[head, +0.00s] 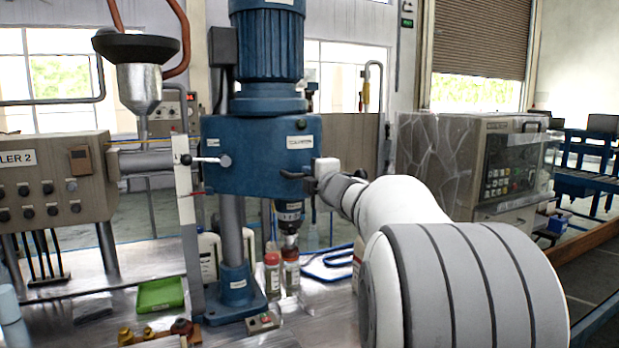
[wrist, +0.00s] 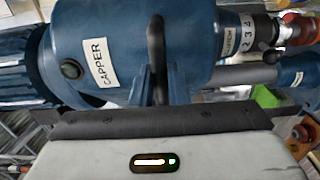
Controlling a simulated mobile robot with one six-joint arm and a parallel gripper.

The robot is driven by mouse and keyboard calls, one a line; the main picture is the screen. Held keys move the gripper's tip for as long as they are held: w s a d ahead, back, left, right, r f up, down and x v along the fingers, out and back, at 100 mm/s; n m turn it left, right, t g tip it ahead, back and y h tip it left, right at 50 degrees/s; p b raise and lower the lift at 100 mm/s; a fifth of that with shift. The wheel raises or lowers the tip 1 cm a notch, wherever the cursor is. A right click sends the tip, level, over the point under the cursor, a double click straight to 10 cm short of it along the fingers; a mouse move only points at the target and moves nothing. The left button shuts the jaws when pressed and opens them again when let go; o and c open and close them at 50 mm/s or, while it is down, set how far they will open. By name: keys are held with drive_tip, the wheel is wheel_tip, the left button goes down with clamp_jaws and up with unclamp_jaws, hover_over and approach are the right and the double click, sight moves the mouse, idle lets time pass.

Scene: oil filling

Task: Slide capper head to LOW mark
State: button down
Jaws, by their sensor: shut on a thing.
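The blue capper head (head: 262,155) sits on a grey column (head: 232,235) with a large blue motor above it. It hangs above two bottles, its chuck (head: 290,213) pointing down close to the right bottle's top. My gripper (head: 308,177) is at the head's right side, shut on its dark handle. In the wrist view the head fills the upper part with its CAPPER label (wrist: 97,62), and the dark handle (wrist: 156,50) stands in front of my gripper (wrist: 155,115). A pale upright strip (head: 184,190) stands left of the column. I cannot read a LOW mark.
A green tray (head: 160,294) lies at left on the metal table. A control box (head: 55,185) stands at far left, and a grey machine (head: 470,165) at right behind my arm.

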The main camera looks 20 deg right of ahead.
drive_tip(key=shift+f+b, duration=0.35)
drive_tip(key=shift+f, duration=0.05)
idle(0.4)
drive_tip(key=c, duration=1.1)
unclamp_jaws()
drive_tip(key=shift+r, duration=0.1)
drive_tip(key=s, duration=0.9)
drive_tip(key=shift+p, duration=0.3)
